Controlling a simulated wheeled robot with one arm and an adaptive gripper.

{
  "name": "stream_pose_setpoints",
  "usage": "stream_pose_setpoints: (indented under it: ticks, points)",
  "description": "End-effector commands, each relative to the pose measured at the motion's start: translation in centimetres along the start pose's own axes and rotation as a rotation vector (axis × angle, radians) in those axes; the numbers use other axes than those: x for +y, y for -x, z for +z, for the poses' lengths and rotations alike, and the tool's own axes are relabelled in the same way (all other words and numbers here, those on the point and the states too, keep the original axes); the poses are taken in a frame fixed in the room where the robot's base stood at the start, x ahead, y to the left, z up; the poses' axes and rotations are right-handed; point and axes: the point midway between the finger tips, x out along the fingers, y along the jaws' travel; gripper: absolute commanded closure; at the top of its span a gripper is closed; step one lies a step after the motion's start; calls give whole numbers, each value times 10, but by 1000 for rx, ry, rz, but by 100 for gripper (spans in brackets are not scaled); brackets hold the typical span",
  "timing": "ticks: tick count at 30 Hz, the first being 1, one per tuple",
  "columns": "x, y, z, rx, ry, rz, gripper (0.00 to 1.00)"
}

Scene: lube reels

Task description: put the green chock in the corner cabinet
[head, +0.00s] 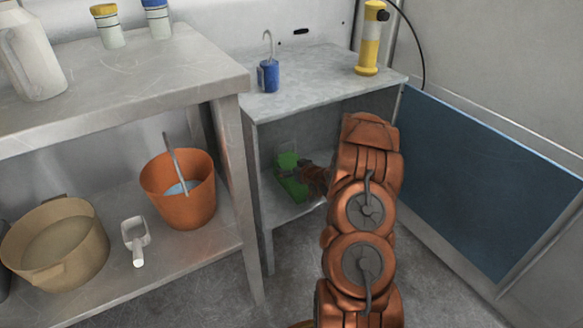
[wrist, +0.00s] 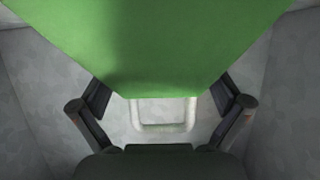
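The green chock (head: 288,172) is inside the corner cabinet (head: 254,150), low in its open compartment, and appears to rest on the lower shelf. In the wrist view the chock (wrist: 165,45) fills the top, with a pale loop handle (wrist: 163,116) at its near end. My gripper (head: 305,172) reaches into the cabinet beside the chock. In the wrist view its fingers (wrist: 162,112) stand wide apart on either side of the handle, with gaps between them and it. My arm hides the right part of the cabinet opening.
On the cabinet top stand a blue padlock-like can (head: 268,76) and a yellow bottle jack (head: 371,40). The metal bench (head: 180,75) is at left; its lower shelf holds an orange bucket (head: 180,205), a tan basin (head: 55,245) and a white scoop (head: 136,238). A blue panel (head: 480,185) is at right.

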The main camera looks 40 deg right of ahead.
Motion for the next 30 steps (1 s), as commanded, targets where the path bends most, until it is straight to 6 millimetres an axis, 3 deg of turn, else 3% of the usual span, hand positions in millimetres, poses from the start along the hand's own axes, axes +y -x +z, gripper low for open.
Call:
stream_pose_setpoints:
  ticks: [7,11,24,30]
  points:
    - [0,1,-1,0,0,0,0]
    - [1,12,-4,0,0,1,0]
    - [1,87,-4,0,0,1,0]
    - [0,112,-1,-3,-3,1,0]
